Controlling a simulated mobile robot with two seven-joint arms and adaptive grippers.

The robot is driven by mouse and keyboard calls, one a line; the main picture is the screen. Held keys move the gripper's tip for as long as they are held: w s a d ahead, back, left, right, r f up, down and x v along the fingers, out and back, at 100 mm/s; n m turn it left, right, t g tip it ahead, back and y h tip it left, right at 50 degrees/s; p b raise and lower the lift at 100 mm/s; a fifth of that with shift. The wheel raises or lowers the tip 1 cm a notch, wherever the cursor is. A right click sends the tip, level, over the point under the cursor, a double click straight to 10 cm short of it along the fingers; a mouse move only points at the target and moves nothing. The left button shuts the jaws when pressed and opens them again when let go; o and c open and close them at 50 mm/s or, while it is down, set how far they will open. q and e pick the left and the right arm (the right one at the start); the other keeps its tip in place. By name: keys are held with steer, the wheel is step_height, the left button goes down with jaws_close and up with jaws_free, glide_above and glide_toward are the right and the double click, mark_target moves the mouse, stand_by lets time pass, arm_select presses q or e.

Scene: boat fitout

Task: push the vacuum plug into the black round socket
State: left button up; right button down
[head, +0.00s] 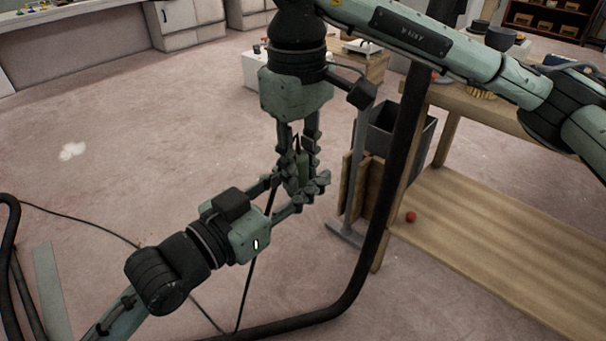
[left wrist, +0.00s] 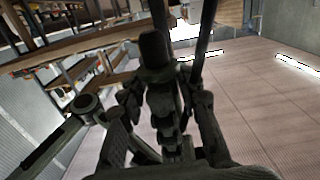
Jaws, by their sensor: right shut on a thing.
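My right gripper (head: 304,172) comes down from the top in the head view. It is shut on a small dark green piece (head: 303,160) between its fingers, which I take to be the vacuum plug; the fingers hide most of it. My left gripper (head: 300,194) reaches in from the lower left, its fingers apart close around the right fingertips. I cannot make out the black round socket.
A thin black cable (head: 247,285) hangs below the grippers to the floor. A thick black tube (head: 362,275) curves up past a wooden workbench (head: 480,250) at the right. A red ball (head: 411,216) lies on its lower shelf. A dark bin (head: 412,135) stands behind. The left floor is mostly clear.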

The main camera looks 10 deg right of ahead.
arm_select(q)
jaws_close()
arm_select(e)
steer(key=c, duration=1.2)
jaws_free()
steer(key=shift+w, duration=0.1)
